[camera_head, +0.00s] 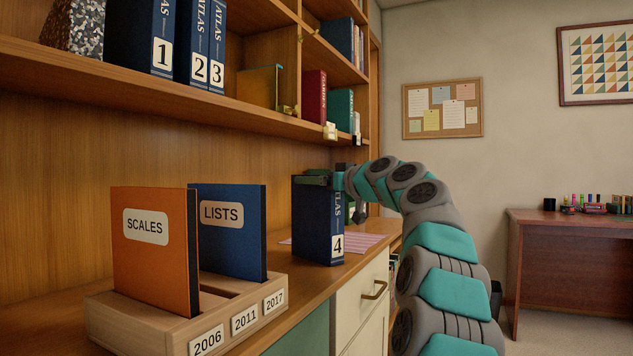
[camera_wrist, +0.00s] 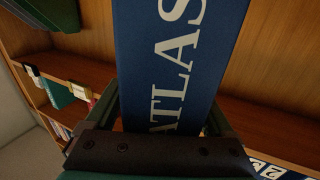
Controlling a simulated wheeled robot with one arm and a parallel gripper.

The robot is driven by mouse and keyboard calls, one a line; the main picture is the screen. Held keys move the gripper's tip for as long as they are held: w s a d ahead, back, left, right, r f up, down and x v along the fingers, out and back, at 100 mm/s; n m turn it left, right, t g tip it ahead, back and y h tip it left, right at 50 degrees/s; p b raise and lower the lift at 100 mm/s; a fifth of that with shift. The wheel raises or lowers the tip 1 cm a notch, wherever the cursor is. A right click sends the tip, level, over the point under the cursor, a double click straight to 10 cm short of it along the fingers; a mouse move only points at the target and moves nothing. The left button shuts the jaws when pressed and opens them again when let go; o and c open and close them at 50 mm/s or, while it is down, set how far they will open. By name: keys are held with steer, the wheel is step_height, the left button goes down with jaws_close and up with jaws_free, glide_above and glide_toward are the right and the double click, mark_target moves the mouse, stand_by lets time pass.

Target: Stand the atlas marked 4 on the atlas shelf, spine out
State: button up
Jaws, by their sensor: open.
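The dark blue atlas marked 4 (camera_head: 338,225) stands upright on the cabinet top, its spine with the number facing the room. My gripper (camera_head: 314,179) is at the upper part of this atlas, with its jaws open. In the wrist view the atlas spine (camera_wrist: 178,60) lies between the two fingers, one on each side. I cannot tell whether either finger touches it. The atlas shelf (camera_head: 215,95) is above at left and holds atlas 1 (camera_head: 152,40), atlas 2 (camera_head: 191,45) and atlas 3 (camera_head: 217,48), upright with spines out.
A red book (camera_head: 314,96) and a teal book (camera_head: 342,110) stand farther right. A wooden holder (camera_head: 150,330) with an orange folder (camera_head: 150,265) and a blue folder (camera_head: 232,245) stands left of atlas 4.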

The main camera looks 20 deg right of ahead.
steer(key=shift+s+r, duration=0.1)
steer(key=shift+r, duration=0.05)
steer(key=v, duration=1.2)
steer(key=shift+b, duration=0.4)
